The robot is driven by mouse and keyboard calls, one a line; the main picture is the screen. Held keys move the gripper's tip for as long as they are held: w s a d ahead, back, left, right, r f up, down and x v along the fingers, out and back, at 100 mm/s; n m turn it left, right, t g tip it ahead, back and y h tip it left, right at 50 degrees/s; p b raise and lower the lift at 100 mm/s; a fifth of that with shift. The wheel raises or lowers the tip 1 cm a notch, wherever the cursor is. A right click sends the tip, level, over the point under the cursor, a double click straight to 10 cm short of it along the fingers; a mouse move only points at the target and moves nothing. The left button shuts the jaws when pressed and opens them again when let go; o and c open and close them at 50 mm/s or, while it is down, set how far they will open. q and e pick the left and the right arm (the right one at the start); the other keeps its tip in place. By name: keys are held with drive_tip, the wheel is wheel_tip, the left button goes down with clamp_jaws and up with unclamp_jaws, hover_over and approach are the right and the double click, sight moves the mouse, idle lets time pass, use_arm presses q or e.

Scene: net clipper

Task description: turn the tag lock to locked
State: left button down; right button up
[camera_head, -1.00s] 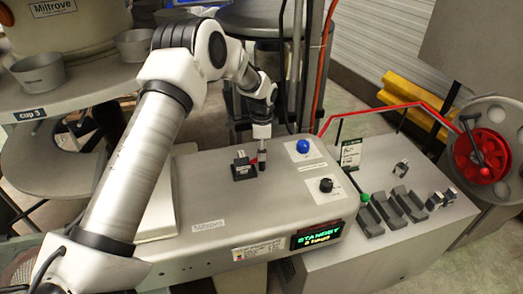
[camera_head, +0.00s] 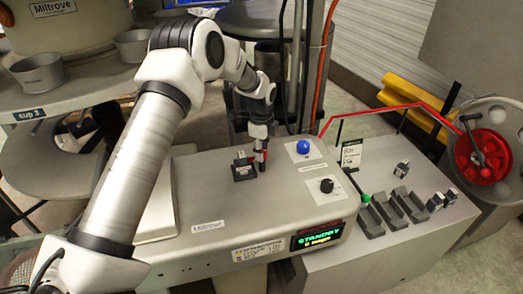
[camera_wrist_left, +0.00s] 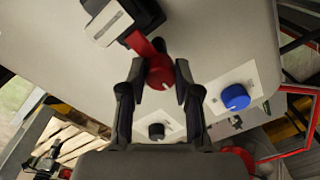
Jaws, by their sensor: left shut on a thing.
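The tag lock shows in the left wrist view as a round red knob (camera_wrist_left: 160,76) with a white mark on its side and a red arm reaching to a black block (camera_wrist_left: 146,12). In the head view the black block (camera_head: 243,169) stands on the grey machine top, just left of my left gripper (camera_head: 261,157). In the wrist view the fingers of my left gripper (camera_wrist_left: 160,68) are shut on the red knob, one on each side. In the head view the fingers mostly hide the knob. My right gripper is not in view.
A blue knob (camera_head: 303,147) and a black knob (camera_head: 327,186) sit right of my gripper on the same top. The display (camera_head: 318,235) reads STANDBY. Dark trays (camera_head: 385,213) and a red wheel (camera_head: 482,155) stand further right.

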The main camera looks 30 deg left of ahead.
use_arm(q)
drive_tip(key=shift+s+f, duration=0.15)
drive_tip(key=shift+f, duration=0.05)
drive_tip(key=c, duration=0.8)
unclamp_jaws()
drive_tip(key=shift+d, duration=0.1)
drive_tip(key=shift+c, duration=0.2)
drive_tip(key=shift+r, duration=0.15)
wheel_tip(320, 180, up, 12)
drive_tip(key=shift+f, duration=0.1)
